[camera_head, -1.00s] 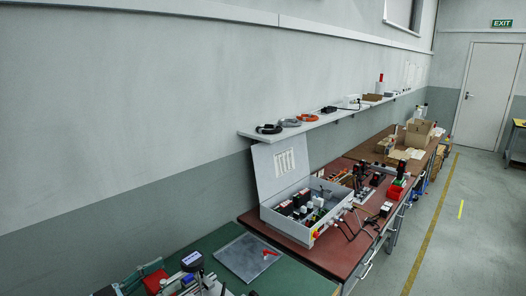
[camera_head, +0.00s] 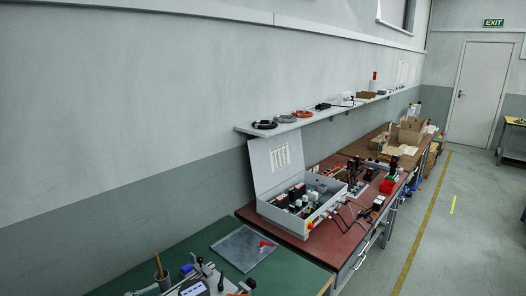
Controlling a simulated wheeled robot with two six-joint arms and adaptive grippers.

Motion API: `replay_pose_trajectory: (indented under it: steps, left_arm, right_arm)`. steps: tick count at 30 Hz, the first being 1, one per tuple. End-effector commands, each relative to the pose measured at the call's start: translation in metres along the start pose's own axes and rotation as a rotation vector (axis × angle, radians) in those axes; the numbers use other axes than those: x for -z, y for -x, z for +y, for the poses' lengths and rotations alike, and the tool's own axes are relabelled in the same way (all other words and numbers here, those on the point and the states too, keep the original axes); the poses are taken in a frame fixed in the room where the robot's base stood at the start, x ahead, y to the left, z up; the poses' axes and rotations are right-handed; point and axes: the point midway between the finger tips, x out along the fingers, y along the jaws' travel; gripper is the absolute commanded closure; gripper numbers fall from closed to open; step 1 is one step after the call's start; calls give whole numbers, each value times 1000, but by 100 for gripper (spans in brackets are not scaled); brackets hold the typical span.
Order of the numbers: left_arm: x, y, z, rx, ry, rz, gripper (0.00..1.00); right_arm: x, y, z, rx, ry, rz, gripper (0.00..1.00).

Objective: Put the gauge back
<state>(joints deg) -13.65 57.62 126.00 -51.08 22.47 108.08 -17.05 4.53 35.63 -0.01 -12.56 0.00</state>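Neither of my grippers is in view. I cannot pick out the gauge for certain. A device with a dark face and light rim (camera_head: 194,289) is cut off by the bottom edge, at the near end of the green-topped bench (camera_head: 290,278); it may be the gauge. Grey metal parts surround it, with a black-knobbed lever (camera_head: 250,283) to the right. A small blue item (camera_head: 187,268) lies just behind it.
A grey plate (camera_head: 238,250) with a red tool (camera_head: 266,244) lies on the green bench. Beyond it, an open grey control box (camera_head: 272,211) stands on a red-brown bench (camera_head: 330,244). A wall shelf (camera_head: 290,126) runs above.

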Motion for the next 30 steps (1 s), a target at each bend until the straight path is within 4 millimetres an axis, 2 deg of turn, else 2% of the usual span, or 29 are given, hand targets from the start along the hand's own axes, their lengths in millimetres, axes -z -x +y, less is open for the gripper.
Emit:
replay_pose_trajectory:
  steps: [4, 7, 10, 22, 26, 30]
  left_arm:
    - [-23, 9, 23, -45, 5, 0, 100]
    - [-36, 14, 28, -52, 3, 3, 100]
    - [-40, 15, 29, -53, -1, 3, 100]
    - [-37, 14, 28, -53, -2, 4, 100]
    - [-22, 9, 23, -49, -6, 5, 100]
    - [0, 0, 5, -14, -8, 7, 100]
  right_arm:
    - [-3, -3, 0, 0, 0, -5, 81]
    - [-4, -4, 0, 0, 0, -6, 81]
    - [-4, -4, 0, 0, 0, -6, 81]
    - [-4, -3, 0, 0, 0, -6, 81]
    - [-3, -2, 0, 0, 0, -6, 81]
    - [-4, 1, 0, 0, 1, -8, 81]
